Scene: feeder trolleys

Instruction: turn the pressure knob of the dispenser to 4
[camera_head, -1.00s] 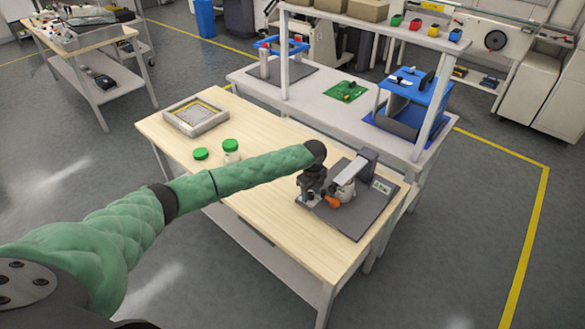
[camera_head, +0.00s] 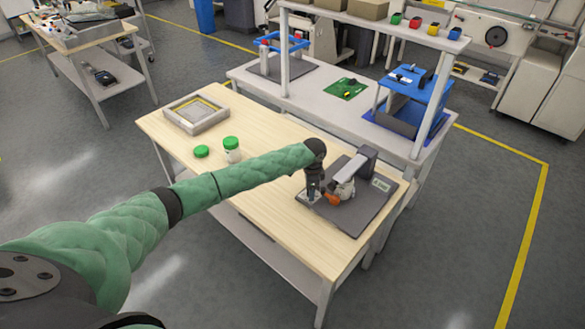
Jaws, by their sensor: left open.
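The dispenser (camera_head: 352,172) stands on a dark grey mat (camera_head: 372,206) at the right end of the wooden table. It has a grey and white body and a small greenish display (camera_head: 381,184). An orange part (camera_head: 331,199) shows low at its front left; I cannot tell whether it is the pressure knob. My left gripper (camera_head: 312,197) points down at the front left of the dispenser, close to the orange part, and is open. Whether it touches anything is too small to tell. The knob's setting cannot be read. My right gripper is not in view.
A white jar with a green lid (camera_head: 232,150) and a green lid (camera_head: 201,152) stand on the table (camera_head: 262,200), left of my arm. A grey tray (camera_head: 196,113) is at the far left corner. A white workbench (camera_head: 335,108) with a shelf stands behind.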

